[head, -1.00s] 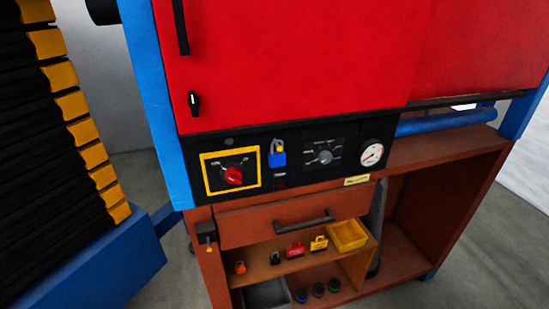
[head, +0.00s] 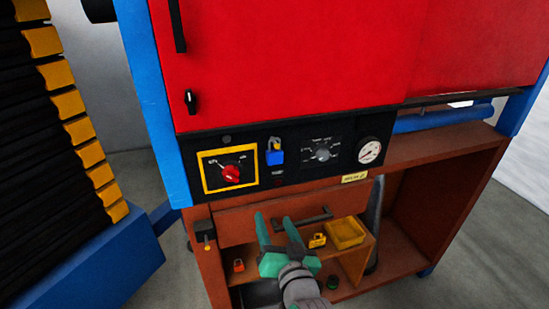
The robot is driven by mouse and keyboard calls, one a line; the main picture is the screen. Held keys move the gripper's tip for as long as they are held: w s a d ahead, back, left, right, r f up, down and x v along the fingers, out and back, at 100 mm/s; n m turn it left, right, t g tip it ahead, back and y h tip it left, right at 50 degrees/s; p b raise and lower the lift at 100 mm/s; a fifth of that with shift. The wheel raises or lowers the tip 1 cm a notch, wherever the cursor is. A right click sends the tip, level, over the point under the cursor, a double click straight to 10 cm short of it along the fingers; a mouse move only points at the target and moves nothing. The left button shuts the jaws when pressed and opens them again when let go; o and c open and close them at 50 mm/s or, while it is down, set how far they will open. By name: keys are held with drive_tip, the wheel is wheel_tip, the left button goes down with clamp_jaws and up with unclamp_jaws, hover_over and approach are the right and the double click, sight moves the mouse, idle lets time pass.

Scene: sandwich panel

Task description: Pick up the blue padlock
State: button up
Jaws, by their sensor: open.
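The blue padlock (head: 274,157) hangs upright on the black control panel, between the yellow-framed red rotary switch and the grey dial. Its shackle is at the top. My gripper (head: 275,220) is green, open and empty. It shows below the padlock, in front of the drawer and lower shelf, with its fingertips pointing up the picture and apart from the padlock. It hides part of the drawer and some of the things on the shelf.
The red rotary switch (head: 231,173) is left of the padlock; the grey dial (head: 322,155) and gauge (head: 369,151) are right. The drawer handle (head: 314,217) is beside my gripper. A yellow padlock (head: 317,240), orange padlock (head: 239,265) and yellow bin (head: 346,233) are below.

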wheel_tip(320, 180, up, 10)
drive_tip(key=w+d+n+g+y, duration=0.1)
drive_tip(key=w+n, duration=0.1)
drive_tip(key=n, duration=0.1)
drive_tip(key=n+g+h, duration=0.1)
drive_tip(key=n+g, duration=0.1)
approach(276, 153)
drive_tip(key=x, duration=0.9)
drive_tip(key=shift+w+f, duration=0.15)
drive_tip(key=shift+f, duration=0.05)
drive_tip(key=shift+c, duration=0.3)
drive_tip(key=c, duration=1.1)
drive_tip(key=shift+c, duration=0.2)
drive_tip(key=shift+r, duration=0.15)
